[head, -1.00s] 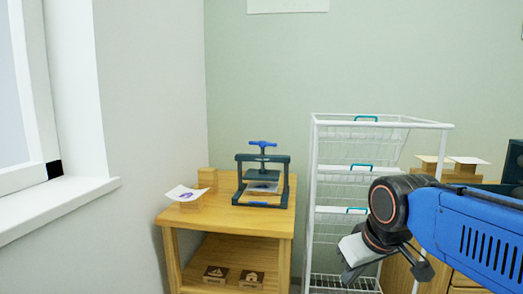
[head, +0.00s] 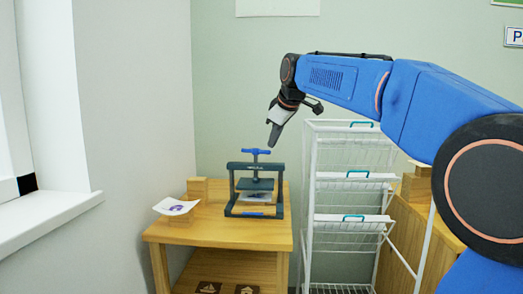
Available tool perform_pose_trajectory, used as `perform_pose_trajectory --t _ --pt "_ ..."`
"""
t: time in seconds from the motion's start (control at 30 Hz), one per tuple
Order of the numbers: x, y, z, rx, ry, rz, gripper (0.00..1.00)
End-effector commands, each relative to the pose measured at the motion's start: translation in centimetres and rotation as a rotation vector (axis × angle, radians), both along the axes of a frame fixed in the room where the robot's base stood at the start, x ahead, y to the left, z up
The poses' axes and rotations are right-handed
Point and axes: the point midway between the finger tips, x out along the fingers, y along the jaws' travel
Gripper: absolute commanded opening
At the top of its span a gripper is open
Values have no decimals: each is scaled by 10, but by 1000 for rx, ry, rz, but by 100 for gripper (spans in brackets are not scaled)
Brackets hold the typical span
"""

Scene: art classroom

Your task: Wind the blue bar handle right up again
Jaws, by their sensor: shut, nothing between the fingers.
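The blue bar handle (head: 256,152) tops a short upright screw on a dark press (head: 281,191). The press stands on a wooden table. Its dark plate (head: 256,184) hangs inside the frame, with a gap between it and the base. My gripper (head: 272,140) points down just above and to the right of the handle in the picture. It is shut with nothing in it. I cannot tell whether its tip touches the handle.
A white wire rack (head: 311,170) with teal-handled trays stands right of the table (head: 160,234). A printed sheet (head: 176,207) rests on a wooden block left of the press. A wall and window sill (head: 50,220) bound the left side.

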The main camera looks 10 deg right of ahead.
Motion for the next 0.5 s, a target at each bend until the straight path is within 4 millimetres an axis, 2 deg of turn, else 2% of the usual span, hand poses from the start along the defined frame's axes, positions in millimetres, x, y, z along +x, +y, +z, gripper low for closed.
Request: perform_pose_trajectory --t 0.07,0.23,0.5 --pt "12 3 6 -12 -11 20 0" --pt "22 5 9 -22 -17 37 0" --pt "43 8 -19 -22 -14 36 0"
